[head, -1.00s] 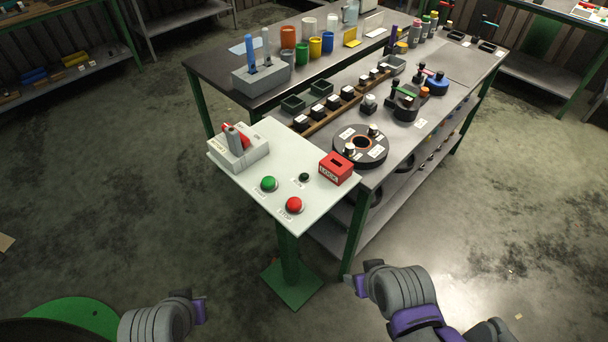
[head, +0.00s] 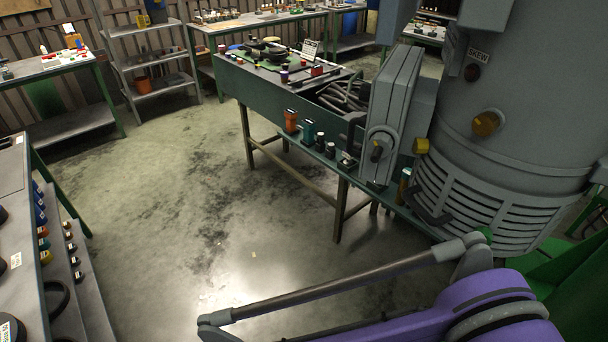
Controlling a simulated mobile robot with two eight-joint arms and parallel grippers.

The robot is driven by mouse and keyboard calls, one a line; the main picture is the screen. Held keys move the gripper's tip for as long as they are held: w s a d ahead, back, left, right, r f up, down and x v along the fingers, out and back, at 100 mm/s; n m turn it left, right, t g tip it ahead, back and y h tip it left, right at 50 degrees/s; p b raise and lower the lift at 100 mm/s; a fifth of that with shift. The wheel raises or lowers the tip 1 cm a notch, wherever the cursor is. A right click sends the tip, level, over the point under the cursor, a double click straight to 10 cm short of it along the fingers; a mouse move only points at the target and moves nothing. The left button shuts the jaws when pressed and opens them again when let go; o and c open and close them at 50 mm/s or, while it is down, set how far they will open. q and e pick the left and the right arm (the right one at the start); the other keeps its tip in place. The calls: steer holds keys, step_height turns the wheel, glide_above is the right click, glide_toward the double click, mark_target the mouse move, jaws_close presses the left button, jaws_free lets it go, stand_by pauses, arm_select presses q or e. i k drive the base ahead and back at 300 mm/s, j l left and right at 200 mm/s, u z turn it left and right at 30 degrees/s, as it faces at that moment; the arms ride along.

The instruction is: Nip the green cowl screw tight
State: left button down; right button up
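A large grey machine (head: 525,110) with a rounded housing and a slotted lower band (head: 470,195) stands at the right of the head view. Yellow knobs (head: 486,124) and (head: 421,146) sit on its side. A small green piece (head: 484,233) shows low on the housing, partly hidden behind my arm; I cannot tell whether it is the green cowl screw. A purple and grey arm of mine crosses the lower right, in front of the machine's base. Neither gripper shows.
A dark green bench (head: 290,84) with hoses and small parts stands left of the machine. A grey shelf rack (head: 155,60) stands at the back. A workbench edge (head: 27,240) is at the left. The floor between (head: 180,190) is clear.

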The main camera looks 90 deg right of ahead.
mark_target(488, 234)
steer(key=z, duration=4.2)
